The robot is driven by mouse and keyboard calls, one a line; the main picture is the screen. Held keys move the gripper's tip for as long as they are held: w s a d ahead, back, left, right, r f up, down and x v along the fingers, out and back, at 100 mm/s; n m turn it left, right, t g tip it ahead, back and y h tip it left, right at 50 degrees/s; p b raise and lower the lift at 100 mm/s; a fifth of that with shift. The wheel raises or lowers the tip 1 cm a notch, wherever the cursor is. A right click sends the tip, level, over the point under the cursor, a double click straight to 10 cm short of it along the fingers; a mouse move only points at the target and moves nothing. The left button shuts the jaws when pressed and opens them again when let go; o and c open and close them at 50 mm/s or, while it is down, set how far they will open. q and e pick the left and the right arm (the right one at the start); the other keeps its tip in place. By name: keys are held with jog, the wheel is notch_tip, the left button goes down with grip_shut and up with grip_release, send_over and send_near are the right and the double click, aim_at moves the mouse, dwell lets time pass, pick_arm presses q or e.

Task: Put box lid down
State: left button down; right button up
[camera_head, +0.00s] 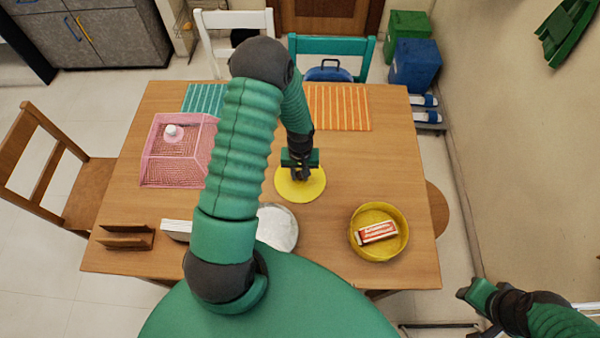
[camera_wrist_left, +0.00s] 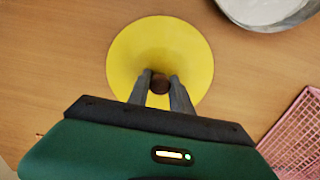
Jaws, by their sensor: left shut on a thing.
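The lid is a round yellow disc (camera_head: 300,190) with a dark brown knob, near the middle of the wooden table. It also shows in the left wrist view (camera_wrist_left: 190,55). My left gripper (camera_head: 299,176) is shut on the knob (camera_wrist_left: 160,84), its fingers on either side of it. The lid looks level and close to the table top; I cannot tell whether it touches. The round yellow box (camera_head: 357,248) stands uncovered to the right, with a small red and white packet (camera_head: 377,232) in it. My right gripper (camera_head: 478,292) is off the table at the lower right, its fingers unclear.
A pink mesh basket (camera_head: 160,160), a wooden holder (camera_head: 124,238) and a teal striped mat (camera_head: 202,97) are further left. An orange striped mat (camera_head: 340,106) lies behind. Table between lid and yellow box is clear.

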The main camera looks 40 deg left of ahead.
pick_arm(q)
jog(key=c, duration=1.1)
grip_release()
jog(key=shift+a, duration=0.2)
jog(key=shift+c, duration=0.2)
